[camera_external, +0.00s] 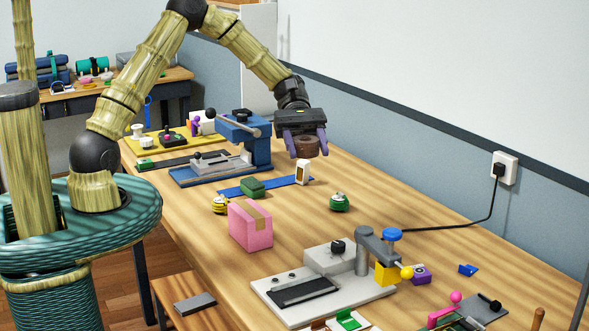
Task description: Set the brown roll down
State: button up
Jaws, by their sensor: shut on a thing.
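The brown roll (306,147) is held between the purple fingers of my gripper (305,148), above the far right part of the wooden table (390,197). My gripper points down and is shut on the roll. The roll appears clear of the tabletop, with a small white block-like item (302,172) showing just below it in the picture. The exact height of the roll over the table cannot be told from this single view.
A blue press (243,140) stands left of my gripper. A blue strip (270,186) with a green item (252,188), a green round item (339,202) and a pink box (250,226) lie nearer. A grey fixture (325,268) stands in front. Bare table lies right of the green round item.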

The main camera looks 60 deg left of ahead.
jog(key=s+a+f+m+g+y+b, duration=0.1)
jog(key=s+a+f+m+g+y, duration=0.1)
jog(key=a+f+m+g+y, duration=0.45)
jog(key=s+a+f+m+g+y+b, duration=0.1)
jog(key=s+a+f+m+g+y, duration=0.15)
jog(key=a+m+y, duration=0.7)
jog(key=w+a+r+m+t+y+b, duration=0.1)
jog(key=w+a+r+m+t+y, duration=0.35)
jog(key=r+m+t, duration=0.3)
jog(key=w+a+r+m+t+y+b, duration=0.1)
jog(key=w+a+r+m+t+y, duration=0.25)
jog(key=r+m+t+y, duration=0.4)
notch_tip(320, 180, down, 19)
jog(key=m+g+h, duration=0.1)
jog(key=g, duration=0.1)
jog(key=shift+s+a+f+m+h, duration=0.15)
jog(key=shift+s+a+m+h, duration=0.15)
jog(key=shift+a+h, duration=0.15)
jog(key=shift+f+p, duration=0.45)
jog(key=shift+f, duration=2.65)
